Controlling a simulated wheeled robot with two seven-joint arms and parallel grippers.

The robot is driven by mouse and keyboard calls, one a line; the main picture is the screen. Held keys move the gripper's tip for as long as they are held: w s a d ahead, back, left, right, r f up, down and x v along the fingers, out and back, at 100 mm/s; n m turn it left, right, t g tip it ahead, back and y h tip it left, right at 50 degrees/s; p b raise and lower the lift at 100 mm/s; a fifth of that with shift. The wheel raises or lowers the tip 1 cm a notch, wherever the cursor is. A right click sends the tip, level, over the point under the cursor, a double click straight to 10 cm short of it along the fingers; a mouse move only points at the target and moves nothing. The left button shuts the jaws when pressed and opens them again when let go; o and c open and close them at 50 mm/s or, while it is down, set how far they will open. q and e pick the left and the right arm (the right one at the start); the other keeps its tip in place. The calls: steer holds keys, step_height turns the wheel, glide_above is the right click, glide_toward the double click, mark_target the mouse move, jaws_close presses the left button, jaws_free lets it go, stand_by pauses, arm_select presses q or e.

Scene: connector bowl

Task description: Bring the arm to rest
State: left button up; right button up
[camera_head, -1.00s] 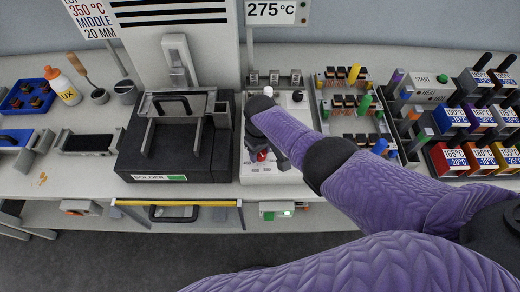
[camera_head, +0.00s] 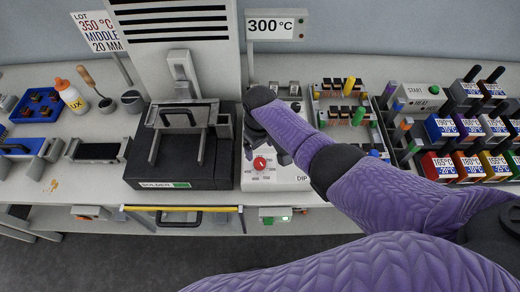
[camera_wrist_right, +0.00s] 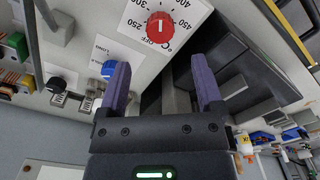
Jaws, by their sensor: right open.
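My purple right arm reaches in from the right in the head view, with the right gripper (camera_head: 277,148) low over the white control box (camera_head: 292,184). In the wrist view the right gripper (camera_wrist_right: 161,72) is open, with nothing between its two fingers. The red dial knob (camera_head: 260,163) is just left of the gripper in the head view. In the wrist view the red knob (camera_wrist_right: 160,27) is beyond the fingertips, clear of them. The display sign (camera_head: 270,25) reads 300 °C. My left gripper is not in view.
The black solder station (camera_head: 180,165) stands left of the control box. Racks of small parts (camera_head: 350,112) stand behind on the right, with coloured temperature blocks (camera_head: 440,168) farther right. A blue knob (camera_wrist_right: 109,69) is near a fingertip in the wrist view.

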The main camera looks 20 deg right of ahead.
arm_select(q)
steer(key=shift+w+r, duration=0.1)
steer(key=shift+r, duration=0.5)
arm_select(e)
step_height(320, 180, up, 2)
steer(key=shift+r, duration=0.2)
